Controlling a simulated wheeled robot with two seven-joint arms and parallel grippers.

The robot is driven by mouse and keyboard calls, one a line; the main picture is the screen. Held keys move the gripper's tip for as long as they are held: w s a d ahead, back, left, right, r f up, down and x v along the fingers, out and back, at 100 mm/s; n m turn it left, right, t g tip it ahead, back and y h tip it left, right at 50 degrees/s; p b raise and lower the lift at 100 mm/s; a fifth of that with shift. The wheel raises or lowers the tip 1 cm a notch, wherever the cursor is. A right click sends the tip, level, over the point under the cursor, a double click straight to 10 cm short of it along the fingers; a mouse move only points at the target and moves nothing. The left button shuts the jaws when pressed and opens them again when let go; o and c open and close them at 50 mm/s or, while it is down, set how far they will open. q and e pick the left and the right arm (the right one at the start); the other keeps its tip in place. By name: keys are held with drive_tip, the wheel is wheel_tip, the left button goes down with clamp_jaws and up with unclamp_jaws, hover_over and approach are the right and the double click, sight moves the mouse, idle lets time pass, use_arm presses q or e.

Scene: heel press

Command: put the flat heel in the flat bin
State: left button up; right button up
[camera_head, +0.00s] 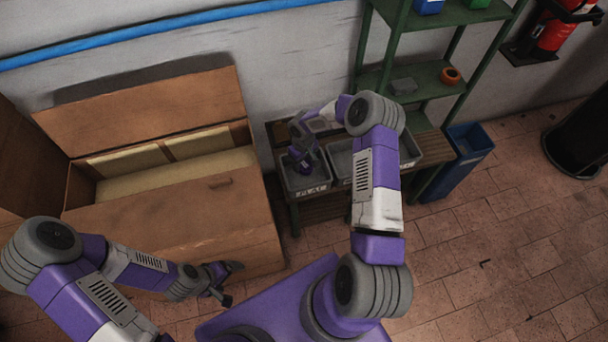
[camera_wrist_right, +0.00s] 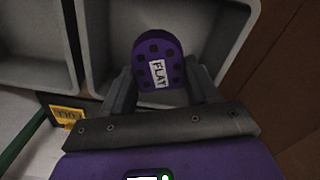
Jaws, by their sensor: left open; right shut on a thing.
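The flat heel (camera_wrist_right: 158,58) is a purple, rounded block with dark dots and a white FLAT label. My right gripper (camera_wrist_right: 161,88) is shut on it, a finger on each side. In the right wrist view, the heel shows in front of a grey bin (camera_wrist_right: 228,50); whether it touches the bin floor cannot be told. In the head view my right gripper (camera_head: 302,162) is at the leftmost grey bin (camera_head: 318,186) on the bench, whose front label is too small to read. My left gripper (camera_head: 228,283) is open and empty, low beside the wooden chest.
More grey bins (camera_head: 410,152) stand to the right on the bench. An open wooden chest (camera_head: 180,222) is at left. A green shelf (camera_head: 425,78) stands behind the bench, a blue bin (camera_head: 455,165) to its right.

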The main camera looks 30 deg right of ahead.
sight(303, 163)
drive_tip(key=shift+f+b, duration=0.75)
drive_tip(key=shift+f, duration=2.4)
drive_tip(key=shift+f, duration=0.1)
drive_tip(key=o, duration=1.1)
drive_tip(key=shift+r, duration=0.2)
wheel_tip(303, 163, up, 12)
drive_tip(key=p, duration=0.3)
drive_tip(key=shift+p, duration=0.3)
